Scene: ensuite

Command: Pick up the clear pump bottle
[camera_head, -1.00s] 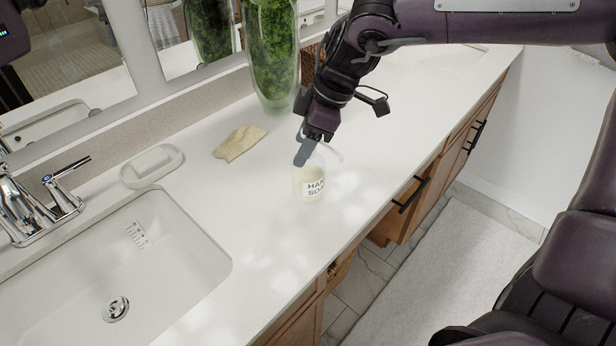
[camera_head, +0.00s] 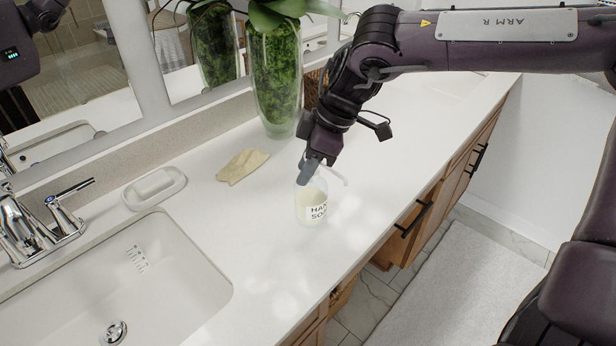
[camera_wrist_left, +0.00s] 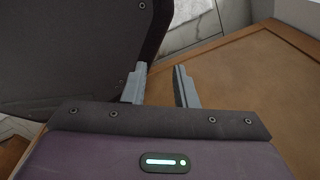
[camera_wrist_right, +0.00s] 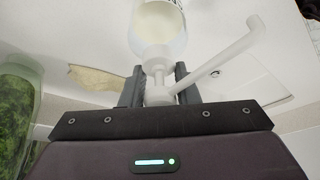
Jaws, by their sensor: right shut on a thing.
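The clear pump bottle (camera_head: 312,208) holds pale soap, has a white "HAND SOAP" label, and is at the middle of the white counter (camera_head: 250,215). My right gripper (camera_head: 308,172) reaches down from above and is shut on its pump end. In the right wrist view, the fingers (camera_wrist_right: 158,88) sit either side of the white pump neck, with the nozzle pointing right and the clear body (camera_wrist_right: 158,28) beyond. I cannot tell if its base touches the counter. My left gripper (camera_wrist_left: 160,85) is open and empty, apart from the bottle, near a brown wooden surface (camera_wrist_left: 250,85).
A green-filled glass vase (camera_head: 274,80) stands behind the bottle by the mirror. A beige cloth (camera_head: 242,166), a white soap dish (camera_head: 155,188), a chrome faucet (camera_head: 38,225) and a sink (camera_head: 130,280) lie to the left. The counter's front edge is to the right.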

